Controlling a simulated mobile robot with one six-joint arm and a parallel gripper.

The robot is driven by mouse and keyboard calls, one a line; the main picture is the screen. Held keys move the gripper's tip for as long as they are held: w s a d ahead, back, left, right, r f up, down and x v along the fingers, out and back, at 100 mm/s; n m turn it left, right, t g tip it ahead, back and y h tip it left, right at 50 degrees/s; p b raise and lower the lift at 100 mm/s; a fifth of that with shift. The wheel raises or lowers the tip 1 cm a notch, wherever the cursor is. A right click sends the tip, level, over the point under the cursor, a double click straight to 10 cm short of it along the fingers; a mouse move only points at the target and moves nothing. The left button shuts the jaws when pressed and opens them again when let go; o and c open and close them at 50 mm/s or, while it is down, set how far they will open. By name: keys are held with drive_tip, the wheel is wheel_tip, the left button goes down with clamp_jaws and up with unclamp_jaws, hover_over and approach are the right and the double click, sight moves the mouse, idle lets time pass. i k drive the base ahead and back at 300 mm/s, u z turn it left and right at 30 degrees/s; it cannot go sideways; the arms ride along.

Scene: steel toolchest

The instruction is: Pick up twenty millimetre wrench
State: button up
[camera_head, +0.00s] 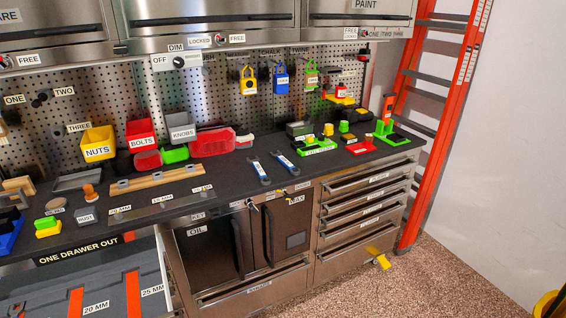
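Two wrenches with blue handles lie side by side on the dark benchtop, near its front edge above the steel cabinet doors. The left wrench (260,172) and the right wrench (287,162) both lie flat and apart from each other. No size mark can be read on either one, so I cannot tell which is the twenty millimetre wrench. An open drawer (105,290) at the lower left has a grey insert with orange strips and labels reading 20 MM and 25 MM. My gripper is not in view.
A metal strip with size labels (163,204) and a wooden rail (155,183) lie left of the wrenches. Yellow NUTS (98,143) and red BOLTS (140,134) bins stand behind. Green fixtures (391,134) stand at the right. An orange ladder (440,135) stands beyond the bench. Floor (440,285) at lower right is mostly clear.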

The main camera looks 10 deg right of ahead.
sight(289, 167)
drive_tip(key=i, duration=0.85)
drive_tip(key=z, duration=0.1)
drive_tip(key=k, duration=0.2)
drive_tip(key=u, duration=2.95)
